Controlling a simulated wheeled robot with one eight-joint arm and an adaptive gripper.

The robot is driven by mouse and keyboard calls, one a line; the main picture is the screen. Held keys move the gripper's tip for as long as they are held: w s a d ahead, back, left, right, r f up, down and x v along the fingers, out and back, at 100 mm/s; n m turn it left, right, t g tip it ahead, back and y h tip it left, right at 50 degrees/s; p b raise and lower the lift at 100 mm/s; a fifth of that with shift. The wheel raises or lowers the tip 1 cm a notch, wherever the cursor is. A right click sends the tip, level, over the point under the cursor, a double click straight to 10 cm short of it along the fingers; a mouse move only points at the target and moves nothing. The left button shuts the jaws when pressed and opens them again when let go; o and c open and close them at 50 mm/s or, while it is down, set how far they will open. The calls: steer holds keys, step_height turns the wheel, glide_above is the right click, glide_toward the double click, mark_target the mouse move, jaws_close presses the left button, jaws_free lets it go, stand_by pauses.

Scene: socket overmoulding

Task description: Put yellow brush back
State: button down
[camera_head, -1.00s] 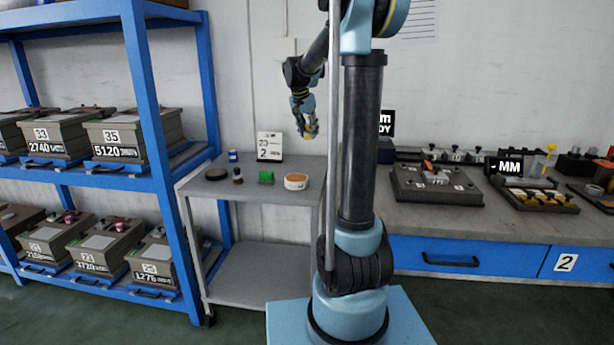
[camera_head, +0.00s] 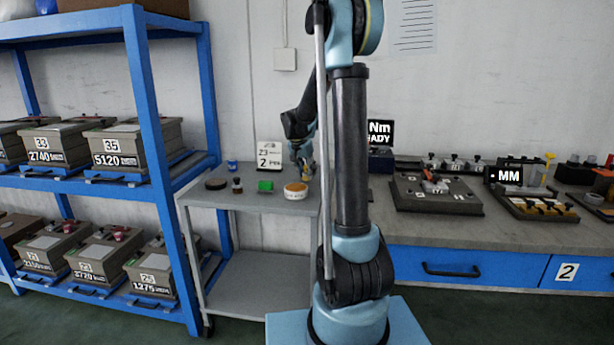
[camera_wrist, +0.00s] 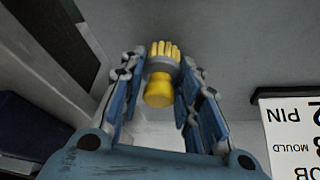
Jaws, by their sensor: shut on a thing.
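The yellow brush (camera_wrist: 158,90) is between the two fingers of my gripper (camera_wrist: 160,85) in the wrist view. Its rounded yellow end points toward the palm, a grey band circles its middle, and its yellow bristles point away. My gripper is shut on it. In the head view my gripper (camera_head: 302,165) hangs low over the right back part of the grey cart (camera_head: 255,204), close behind the round tub (camera_head: 295,191). The brush is hard to make out there. I cannot tell whether it touches the cart top.
The cart top also holds a green block (camera_head: 265,186), a small dark bottle (camera_head: 237,185), a dark round disc (camera_head: 216,184), a blue can (camera_head: 232,166) and a white sign card (camera_head: 269,155). The blue shelf (camera_head: 205,100) stands left; the workbench (camera_head: 440,225) stands right.

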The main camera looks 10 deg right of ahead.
steer(key=shift+f, duration=0.55)
steer(key=c, duration=1.2)
jaws_free()
steer(key=v, duration=1.2)
